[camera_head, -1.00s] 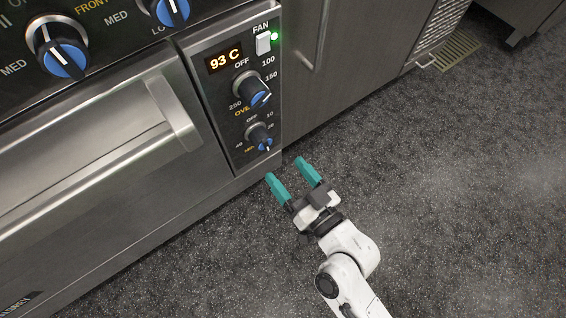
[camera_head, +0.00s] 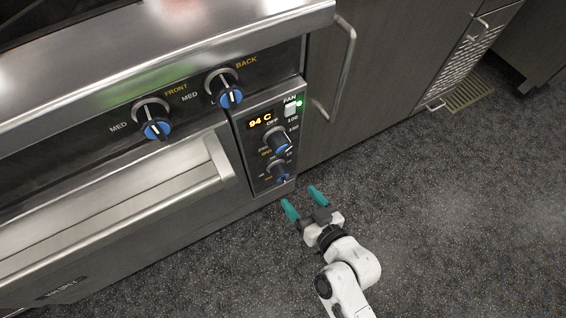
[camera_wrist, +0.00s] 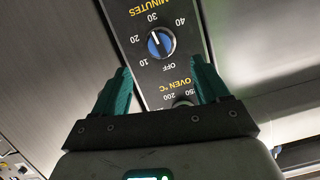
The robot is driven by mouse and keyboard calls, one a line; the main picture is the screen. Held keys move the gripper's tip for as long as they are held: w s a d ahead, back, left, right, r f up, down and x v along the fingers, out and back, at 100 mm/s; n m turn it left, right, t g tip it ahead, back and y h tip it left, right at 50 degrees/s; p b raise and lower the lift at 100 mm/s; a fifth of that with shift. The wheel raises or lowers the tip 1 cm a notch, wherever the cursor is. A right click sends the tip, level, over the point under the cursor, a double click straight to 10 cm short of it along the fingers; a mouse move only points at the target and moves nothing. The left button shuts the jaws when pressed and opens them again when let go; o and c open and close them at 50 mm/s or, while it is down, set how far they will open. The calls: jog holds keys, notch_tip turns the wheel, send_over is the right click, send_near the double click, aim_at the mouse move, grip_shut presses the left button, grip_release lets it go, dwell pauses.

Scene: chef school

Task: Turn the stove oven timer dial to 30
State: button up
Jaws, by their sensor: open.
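The timer dial (camera_head: 280,171), a black knob with a blue face, is the lowest on the oven's control panel (camera_head: 257,182). In the wrist view the timer dial (camera_wrist: 161,43) has a MINUTES scale with OFF, 10, 20, 30 and 40. Its white line seems to lie between 20 and 30; the exact setting is hard to read. My gripper (camera_head: 304,201), with teal fingers, is open and empty, in front of and below the panel in the head view. In the wrist view the dial appears beyond and between the fingertips (camera_wrist: 160,66), apart from them.
The oven temperature knob (camera_head: 276,140) sits just above the timer dial, under a display (camera_head: 260,121) reading 94 C. A lit fan switch (camera_head: 291,109) is above right. The oven door handle (camera_head: 214,172) juts out to the left. The dark speckled floor (camera_head: 450,220) is open to the right.

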aim_at(285, 179)
jog(key=r+p, duration=0.1)
jog(key=p, duration=0.1)
jog(key=shift+d+r+g+h+p, duration=0.2)
jog(key=shift+g+h+p, duration=0.1)
jog(key=shift+g+p, duration=0.1)
jog(key=shift+f, duration=0.1)
jog(key=b+x, duration=0.2)
jog(key=x, duration=0.8)
jog(key=shift+w+a+f, duration=0.2)
jog(key=shift+a, duration=0.05)
jog(key=shift+c, duration=0.3)
jog(key=c, duration=1)
jog(key=shift+o, duration=0.2)
jog(key=shift+f+b, duration=0.25)
jog(key=shift+b, duration=0.8)
jog(key=shift+r+m, duration=0.2)
jog(key=shift+m, duration=0.1)
